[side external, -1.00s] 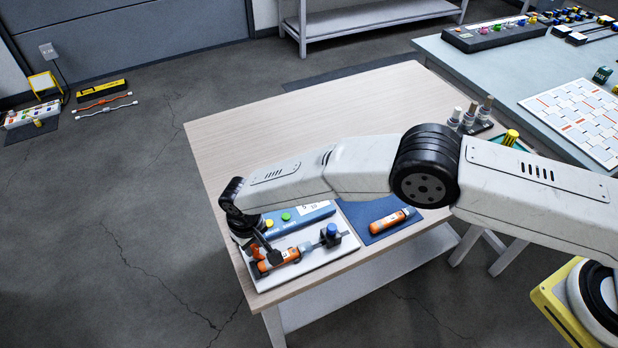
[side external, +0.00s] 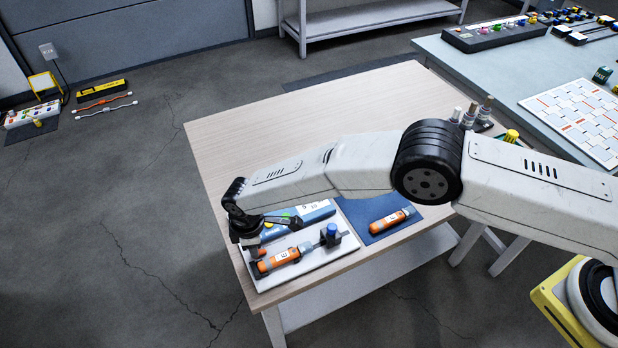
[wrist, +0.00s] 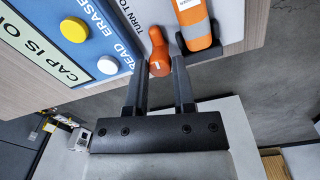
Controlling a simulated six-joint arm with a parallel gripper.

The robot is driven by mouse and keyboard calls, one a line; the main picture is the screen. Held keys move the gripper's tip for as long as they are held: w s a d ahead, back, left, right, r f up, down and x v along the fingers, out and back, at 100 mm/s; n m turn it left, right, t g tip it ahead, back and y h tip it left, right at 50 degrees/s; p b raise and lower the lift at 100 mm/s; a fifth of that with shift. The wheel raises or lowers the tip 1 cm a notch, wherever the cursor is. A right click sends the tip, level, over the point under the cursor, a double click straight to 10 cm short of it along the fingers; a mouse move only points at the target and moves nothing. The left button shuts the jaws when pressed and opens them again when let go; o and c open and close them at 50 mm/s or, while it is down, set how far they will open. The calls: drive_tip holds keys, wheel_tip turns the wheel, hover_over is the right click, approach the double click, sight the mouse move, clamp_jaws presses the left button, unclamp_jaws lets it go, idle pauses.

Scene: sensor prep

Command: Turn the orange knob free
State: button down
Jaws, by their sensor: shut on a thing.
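The orange knob (wrist: 159,52) is a bulb-shaped piece in the wrist view. It stands on a white panel, next to printed words that begin "TURN TO". My gripper (wrist: 159,64) has its two dark fingers on either side of the knob, shut on it. In the side view my gripper (side external: 254,246) is low over the left end of the white tray (side external: 312,265). The arm end hides most of the knob there. An orange and grey sensor (side external: 278,260) lies beside it in the tray. The sensor also shows in the wrist view (wrist: 191,12).
A blue panel (wrist: 88,45) with yellow, green and white round buttons lies beside the knob. A dark block with a blue knob (side external: 331,232) stands at the tray's right. Another orange sensor (side external: 391,220) lies on a blue mat (side external: 362,212). The wooden table (side external: 300,125) is clear behind.

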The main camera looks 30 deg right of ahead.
drive_tip(key=shift+n, duration=0.7)
drive_tip(key=shift+c, duration=2.2)
unclamp_jaws()
drive_tip(key=shift+r, duration=0.15)
drive_tip(key=shift+s+r, duration=0.1)
drive_tip(key=shift+r, duration=3.7)
